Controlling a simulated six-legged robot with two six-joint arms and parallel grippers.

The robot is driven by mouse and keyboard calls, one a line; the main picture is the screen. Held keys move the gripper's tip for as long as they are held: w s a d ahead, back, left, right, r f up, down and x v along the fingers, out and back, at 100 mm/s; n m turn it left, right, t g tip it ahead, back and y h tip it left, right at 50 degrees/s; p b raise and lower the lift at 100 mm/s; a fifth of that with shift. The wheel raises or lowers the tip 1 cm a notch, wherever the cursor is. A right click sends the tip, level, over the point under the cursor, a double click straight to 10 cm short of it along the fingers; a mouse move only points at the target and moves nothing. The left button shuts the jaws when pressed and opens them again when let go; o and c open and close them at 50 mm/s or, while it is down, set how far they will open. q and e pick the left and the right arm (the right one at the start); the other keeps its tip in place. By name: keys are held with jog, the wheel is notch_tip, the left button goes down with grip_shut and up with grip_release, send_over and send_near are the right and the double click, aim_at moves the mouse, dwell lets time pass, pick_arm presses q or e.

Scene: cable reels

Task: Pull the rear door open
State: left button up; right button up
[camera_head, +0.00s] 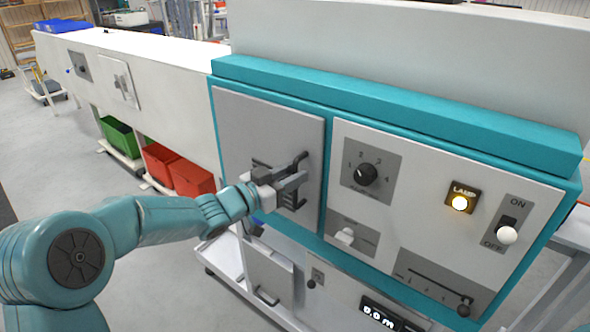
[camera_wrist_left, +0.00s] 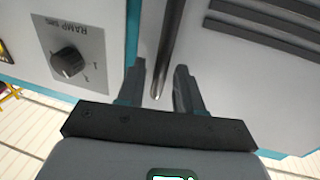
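The grey door (camera_head: 270,118) with dark vent slots sits at the left of the teal-framed cabinet front and looks closed, flush with its frame. A dark bar handle (camera_head: 302,160) stands on its right part. My left gripper (camera_head: 297,181) is at the handle, in front of the door. In the left wrist view the handle bar (camera_wrist_left: 170,45) runs between the two spread fingers of the gripper (camera_wrist_left: 160,85), with visible gaps around it. The door surface (camera_wrist_left: 235,75) lies behind the fingers. My right gripper is in neither view.
Right of the door is a control panel with a rotary knob (camera_head: 366,174), a lit lamp (camera_head: 460,202), an on/off switch (camera_head: 507,235) and a slider (camera_head: 463,310). A lower door (camera_head: 268,272) is beneath. Red bins (camera_head: 192,177) and a green bin (camera_head: 121,137) stand left.

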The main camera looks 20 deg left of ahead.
pick_arm(q)
jog(key=shift+w+d, duration=0.35)
jog(key=shift+w, duration=0.1)
grip_shut()
